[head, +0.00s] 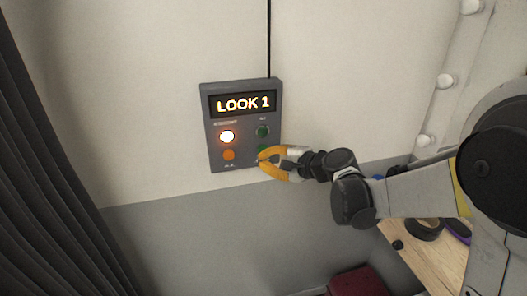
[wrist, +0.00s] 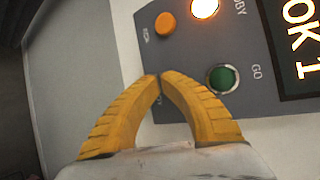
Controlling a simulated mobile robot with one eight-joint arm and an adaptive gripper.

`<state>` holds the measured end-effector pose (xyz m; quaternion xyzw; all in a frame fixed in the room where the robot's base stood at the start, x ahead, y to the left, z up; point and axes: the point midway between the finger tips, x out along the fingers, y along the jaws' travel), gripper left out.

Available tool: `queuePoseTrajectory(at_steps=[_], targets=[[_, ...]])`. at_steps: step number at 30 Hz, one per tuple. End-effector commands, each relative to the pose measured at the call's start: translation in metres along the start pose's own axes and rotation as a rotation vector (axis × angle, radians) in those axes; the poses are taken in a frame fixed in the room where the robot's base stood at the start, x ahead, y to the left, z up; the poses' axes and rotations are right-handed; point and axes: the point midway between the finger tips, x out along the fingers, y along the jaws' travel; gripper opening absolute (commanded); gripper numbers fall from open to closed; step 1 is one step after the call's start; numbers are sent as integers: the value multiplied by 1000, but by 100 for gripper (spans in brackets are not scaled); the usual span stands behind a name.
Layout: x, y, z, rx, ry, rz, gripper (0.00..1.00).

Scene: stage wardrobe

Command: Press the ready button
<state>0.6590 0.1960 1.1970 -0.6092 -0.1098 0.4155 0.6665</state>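A grey control panel (head: 242,165) is on the wall, with a display reading "LOOK 1" and buttons in two rows. The top row has a glowing button (head: 227,137) and a green button (head: 263,132), labelled GO in the wrist view (wrist: 222,78). The bottom row has an orange button (head: 229,155) and a green one (head: 263,149) mostly hidden behind my gripper. I cannot read a "ready" label on any button. My gripper (head: 261,156), also in the wrist view (wrist: 159,78), has its yellow fingertips together and empty, at the panel's lower right. I cannot tell whether they touch it.
A dark curtain (head: 50,170) hangs at the left. A cable (head: 269,40) runs up the wall from the panel. At the right are a frame with bulbs (head: 445,81) and a wooden table (head: 432,262) with dark round items. A dark red object (head: 357,282) is at the bottom.

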Motion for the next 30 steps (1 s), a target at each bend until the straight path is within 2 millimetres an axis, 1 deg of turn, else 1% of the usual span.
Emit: queuePoseTrajectory(at_steps=[15, 24, 30], targets=[[0, 0, 0, 0, 0, 0, 0], [7, -4, -4, 0, 0, 0, 0], [7, -4, -4, 0, 0, 0, 0]])
